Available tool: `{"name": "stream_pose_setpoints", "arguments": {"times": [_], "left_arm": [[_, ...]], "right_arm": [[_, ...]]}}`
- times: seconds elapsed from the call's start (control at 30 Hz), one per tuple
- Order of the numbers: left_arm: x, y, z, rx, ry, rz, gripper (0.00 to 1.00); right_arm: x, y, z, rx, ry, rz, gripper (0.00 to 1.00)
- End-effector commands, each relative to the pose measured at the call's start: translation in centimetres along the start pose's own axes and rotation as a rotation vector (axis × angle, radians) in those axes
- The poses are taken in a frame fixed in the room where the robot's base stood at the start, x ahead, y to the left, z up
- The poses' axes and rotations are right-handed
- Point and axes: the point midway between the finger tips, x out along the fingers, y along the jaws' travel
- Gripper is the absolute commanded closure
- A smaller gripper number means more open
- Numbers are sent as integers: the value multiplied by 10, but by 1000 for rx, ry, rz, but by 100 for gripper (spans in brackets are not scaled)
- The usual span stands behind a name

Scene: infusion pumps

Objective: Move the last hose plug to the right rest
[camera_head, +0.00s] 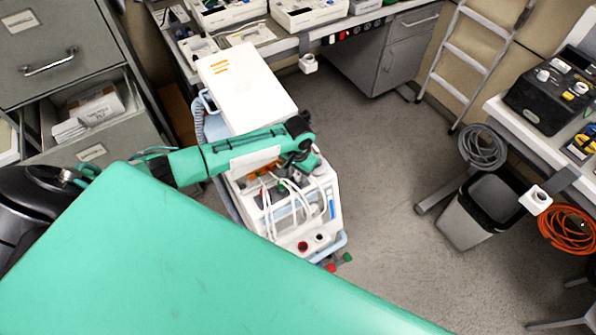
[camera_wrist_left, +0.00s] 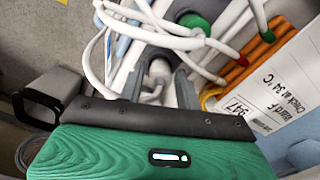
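The white pump cart (camera_head: 250,88) stands in the middle, with several white hoses (camera_head: 285,205) looping over its front panel. My left gripper (camera_head: 302,160) is over the top of that panel. In the left wrist view, my left gripper's two fingers (camera_wrist_left: 160,88) stand apart. A grey hose plug (camera_wrist_left: 159,70) with a white hose lies between them; I see no clear contact. A green plug (camera_wrist_left: 196,24) is just beyond. The right rest appears to be the white holder (camera_head: 536,199) on the right table's edge. My right gripper is not in view.
A similar white holder (camera_head: 308,63) sits on the back bench edge. A grey bin (camera_head: 482,210), a grey cable coil (camera_head: 483,147) and an orange coil (camera_head: 568,230) are at the right. The floor (camera_head: 385,170) between cart and right table is clear.

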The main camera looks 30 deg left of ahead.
Motion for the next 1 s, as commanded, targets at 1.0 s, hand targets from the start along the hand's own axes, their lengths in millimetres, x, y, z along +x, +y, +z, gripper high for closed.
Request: {"name": "stream_pose_setpoints", "arguments": {"times": [1.0], "left_arm": [[-116,0,-1,1,3,-1,51]], "right_arm": [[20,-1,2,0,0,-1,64]]}}
